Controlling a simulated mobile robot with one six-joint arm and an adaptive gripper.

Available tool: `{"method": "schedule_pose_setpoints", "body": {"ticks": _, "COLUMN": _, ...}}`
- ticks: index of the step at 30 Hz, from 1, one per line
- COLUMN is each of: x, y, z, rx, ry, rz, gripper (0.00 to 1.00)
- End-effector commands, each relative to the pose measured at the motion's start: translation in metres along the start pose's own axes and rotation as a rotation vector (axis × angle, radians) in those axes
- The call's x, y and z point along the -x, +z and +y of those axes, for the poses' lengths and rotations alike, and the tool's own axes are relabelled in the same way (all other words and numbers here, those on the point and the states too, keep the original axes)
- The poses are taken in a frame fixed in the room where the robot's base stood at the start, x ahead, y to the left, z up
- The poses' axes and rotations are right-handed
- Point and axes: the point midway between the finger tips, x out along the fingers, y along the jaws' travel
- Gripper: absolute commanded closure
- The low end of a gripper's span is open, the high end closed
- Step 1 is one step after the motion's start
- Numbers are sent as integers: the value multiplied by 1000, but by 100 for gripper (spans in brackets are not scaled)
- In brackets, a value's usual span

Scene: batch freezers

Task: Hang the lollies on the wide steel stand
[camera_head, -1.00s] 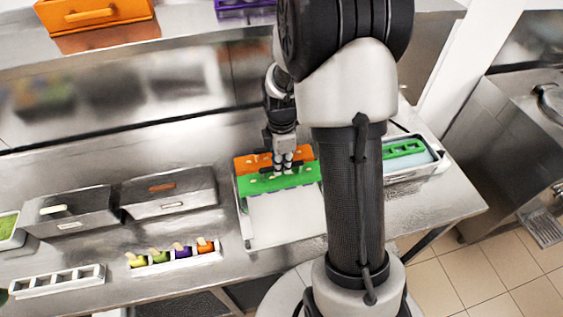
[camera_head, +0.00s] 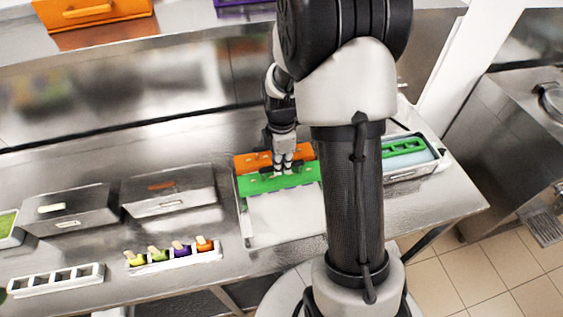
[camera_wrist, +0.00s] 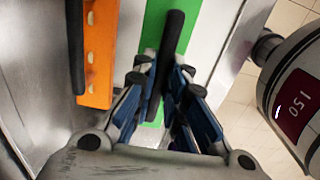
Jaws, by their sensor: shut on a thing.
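A green mould (camera_head: 262,185) lies across a pale steel tray (camera_head: 242,220), just in front of an orange mould (camera_head: 246,161) with small pale stick ends along it. My gripper (camera_head: 283,167) is down at the green mould. In the wrist view the fingers (camera_wrist: 165,92) close around a dark bar (camera_wrist: 171,38) over the green mould (camera_wrist: 153,30); the exact contact is partly hidden by the fingers. Several lollies, yellow, green, purple and orange (camera_head: 204,244), sit sticks-up in a slotted steel stand (camera_head: 176,262). Another slotted stand (camera_head: 57,287) to its left is empty. I cannot tell which is the wide one.
Two lidded steel boxes (camera_head: 172,205) (camera_head: 66,225) stand left of the tray. A second bin with a green mould (camera_head: 404,147) is right of my arm. A shelf with an orange box (camera_head: 95,12) runs along the back. The counter between boxes and stands is clear.

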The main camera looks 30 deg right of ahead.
Motion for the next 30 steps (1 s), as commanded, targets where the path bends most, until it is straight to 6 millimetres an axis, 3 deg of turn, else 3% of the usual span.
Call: {"method": "schedule_pose_setpoints", "body": {"ticks": 30, "x": -19, "y": 0, "z": 0, "rx": 0, "ry": 1, "rz": 0, "gripper": 100}}
